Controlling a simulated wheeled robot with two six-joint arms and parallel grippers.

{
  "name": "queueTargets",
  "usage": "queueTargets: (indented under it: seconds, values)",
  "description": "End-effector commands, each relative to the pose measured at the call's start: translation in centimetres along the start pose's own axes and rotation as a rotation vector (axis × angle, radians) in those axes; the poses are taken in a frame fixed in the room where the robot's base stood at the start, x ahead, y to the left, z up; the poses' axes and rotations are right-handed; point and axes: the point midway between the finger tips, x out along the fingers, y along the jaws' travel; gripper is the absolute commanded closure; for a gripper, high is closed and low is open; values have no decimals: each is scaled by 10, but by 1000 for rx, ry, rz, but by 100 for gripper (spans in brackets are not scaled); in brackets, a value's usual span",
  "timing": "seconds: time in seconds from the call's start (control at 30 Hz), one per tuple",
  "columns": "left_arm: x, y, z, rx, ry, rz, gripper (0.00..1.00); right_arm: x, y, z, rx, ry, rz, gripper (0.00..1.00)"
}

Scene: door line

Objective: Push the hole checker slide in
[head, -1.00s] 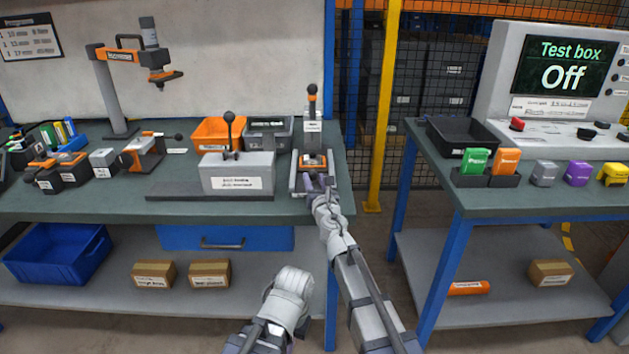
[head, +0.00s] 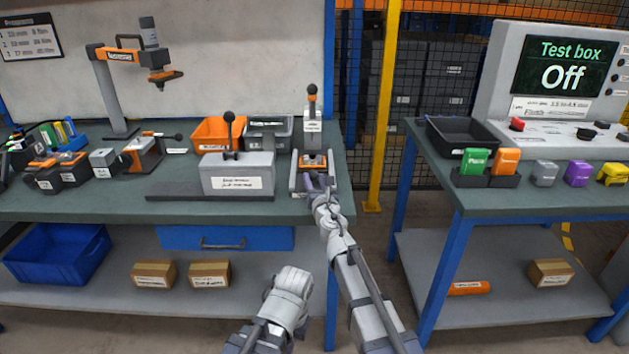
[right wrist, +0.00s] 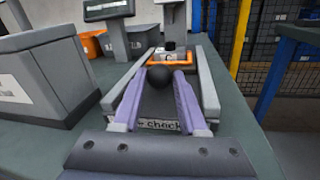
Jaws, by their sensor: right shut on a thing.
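The hole checker (head: 330,187) stands at the right end of the left bench. It is a grey fixture with two side rails, an orange part (right wrist: 170,58) between them and an upright post with a black-knobbed lever behind. In the right wrist view a black ball knob (right wrist: 160,77) sits at the near end of the slide, between the rails. My right gripper (head: 312,182) is shut on this knob, its purple fingers on either side of it. The fingers partly hide the slide and the label in front.
A grey block fixture with a lever (head: 237,175) stands left of the checker. An orange bin (head: 217,132) and a grey bin (head: 283,138) are behind. A gap separates this bench from the test box (head: 560,75) table on the right.

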Motion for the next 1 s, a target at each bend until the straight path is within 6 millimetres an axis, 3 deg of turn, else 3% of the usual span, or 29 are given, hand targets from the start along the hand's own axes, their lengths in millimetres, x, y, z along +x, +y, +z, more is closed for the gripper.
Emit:
queueTargets:
  seconds: [0.43, 0.7, 0.97, 1.0]
  values:
    - [0, 0, 0, 0, 0, 0, 100, 2, 0, 0, 0, 0, -1, 100]
    - [0, 0, 0, 0, 0, 0, 100, 41, -8, 2, 0, 0, -1, 100]
    - [0, 0, 0, 0, 0, 0, 100, 42, -9, 2, 0, 0, -2, 100]
    - [0, 0, 0, 0, 0, 0, 100, 42, -9, 2, 0, 0, -2, 57]
